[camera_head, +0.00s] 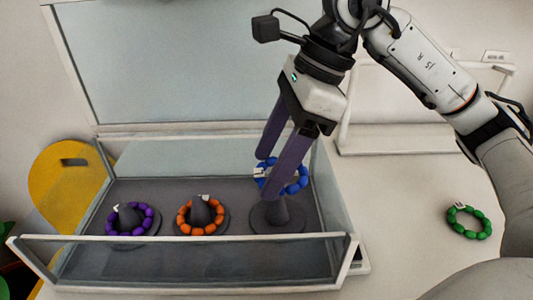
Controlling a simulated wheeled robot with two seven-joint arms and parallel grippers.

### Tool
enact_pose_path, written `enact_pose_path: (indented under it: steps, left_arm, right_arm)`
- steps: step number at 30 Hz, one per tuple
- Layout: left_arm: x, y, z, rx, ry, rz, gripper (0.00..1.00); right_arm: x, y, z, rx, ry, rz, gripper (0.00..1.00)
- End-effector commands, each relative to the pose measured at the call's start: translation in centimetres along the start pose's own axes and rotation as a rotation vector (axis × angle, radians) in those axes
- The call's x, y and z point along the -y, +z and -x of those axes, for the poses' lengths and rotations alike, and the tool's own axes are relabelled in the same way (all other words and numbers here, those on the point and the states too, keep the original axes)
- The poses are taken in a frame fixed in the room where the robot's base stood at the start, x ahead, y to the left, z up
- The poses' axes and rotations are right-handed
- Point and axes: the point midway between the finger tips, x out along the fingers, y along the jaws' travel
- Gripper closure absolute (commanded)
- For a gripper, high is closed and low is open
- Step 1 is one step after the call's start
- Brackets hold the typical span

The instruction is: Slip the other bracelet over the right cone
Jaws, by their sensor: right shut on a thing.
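A glass-fronted case (190,247) with an open lid holds a row of dark cones. The right cone (278,213) stands on a round base at the right end. My right gripper (268,175) reaches down into the case and is shut on a blue bead bracelet (294,186). The bracelet is at the height of the right cone's tip; I cannot tell whether it is around the tip. A green bead bracelet (468,222) lies on the white table at the right, outside the case. My left gripper is not in view.
A purple bracelet (148,215) is around the left cone and an orange bracelet (184,218) is around the middle cone. The case's front glass and side walls stand close around the cones. A yellow object (65,185) is at the left. The table (400,190) between case and green bracelet is clear.

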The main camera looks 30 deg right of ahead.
Motion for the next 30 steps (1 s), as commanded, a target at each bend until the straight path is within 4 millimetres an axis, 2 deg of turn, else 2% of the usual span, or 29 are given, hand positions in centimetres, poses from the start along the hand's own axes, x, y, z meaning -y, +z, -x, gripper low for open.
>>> enact_pose_path:
  steps: [3, 15, 30]
  left_arm:
    - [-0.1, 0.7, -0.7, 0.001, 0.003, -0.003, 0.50]
    - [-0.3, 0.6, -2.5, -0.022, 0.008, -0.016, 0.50]
    - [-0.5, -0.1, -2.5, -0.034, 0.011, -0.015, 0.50]
  right_arm:
    - [0.0, -0.6, -1.4, -0.001, 0.001, -0.001, 0.59]
    - [0.0, -1.9, -4.7, 0.000, 0.000, 0.001, 0.59]
    - [0.0, -2.0, -4.9, 0.000, 0.000, 0.002, 0.59]
